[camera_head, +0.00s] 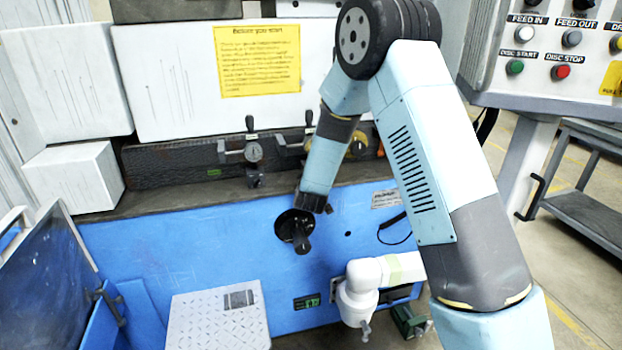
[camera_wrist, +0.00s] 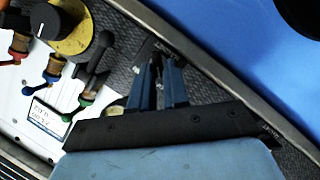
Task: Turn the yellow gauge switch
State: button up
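The yellow gauge switch (camera_wrist: 75,35) is at the upper left of the wrist view, a round yellow body with a dark knob and a black lever beside it. In the head view the yellow gauge switch (camera_head: 358,144) sits on the dark ledge, partly hidden behind my arm. My gripper (camera_wrist: 158,62) has its two fingers close together at the middle of the wrist view, with nothing seen between them. It is to the right of the switch and apart from it. In the head view my arm hangs down in front of the ledge, and the fingertips are hard to make out.
Other gauges (camera_head: 254,152) with levers stand left on the ledge. Small coloured levers (camera_wrist: 52,75) sit beside the switch. A black round fitting (camera_head: 295,228) is on the blue front. A button panel (camera_head: 545,55) hangs at the right. A metal step plate (camera_head: 215,320) is below.

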grip_shut()
jog(key=shift+a, duration=0.15)
jog(key=shift+d, duration=0.2)
jog(key=shift+d+r+m+g+y, duration=0.15)
jog(key=shift+m+g+y, duration=0.1)
jog(key=shift+m, duration=0.3)
jog(key=shift+d+m+g+y, duration=0.15)
jog(key=shift+m+y, duration=0.1)
jog(key=shift+m, duration=0.3)
jog(key=m+y, duration=0.1)
jog(key=m, duration=0.1)
jog(key=m+g+y, duration=0.1)
jog(key=shift+w+d+m, duration=0.15)
jog(key=shift+d+m, duration=0.25)
jog(key=m+y, duration=0.2)
jog(key=m, duration=0.1)
jog(key=shift+w+d+y, duration=0.1)
jog(key=shift+d+y, duration=0.2)
jog(key=shift+d, duration=0.05)
jog(key=shift+w+d+f+m+y, duration=0.1)
jog(key=shift+m+y, duration=0.45)
jog(key=shift+m, duration=0.3)
jog(key=shift+d+f+m+y, duration=0.1)
jog(key=shift+m+y, duration=0.45)
jog(key=shift+m, duration=0.3)
